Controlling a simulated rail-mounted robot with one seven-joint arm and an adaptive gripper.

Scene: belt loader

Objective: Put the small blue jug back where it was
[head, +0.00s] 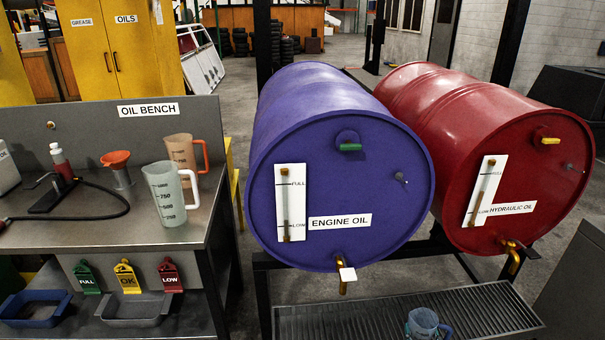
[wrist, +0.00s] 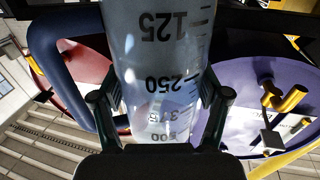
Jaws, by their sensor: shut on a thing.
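The small blue jug (head: 423,322) shows at the bottom edge of the head view, in front of the drip grate (head: 480,312), its lower part cut off. Whether it touches the grate cannot be told. In the wrist view the clear jug (wrist: 160,45) fills the middle, its measuring marks upside down and its blue handle (wrist: 48,60) to the left. My gripper (wrist: 160,97) is shut around its body, one finger on each side. My gripper is not visible in the head view. Any liquid in the jug cannot be made out.
The purple engine oil drum (head: 350,180) and red hydraulic oil drum (head: 540,170) lie on a stand, their brass taps (head: 343,285) (head: 514,262) jutting out above the grate.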

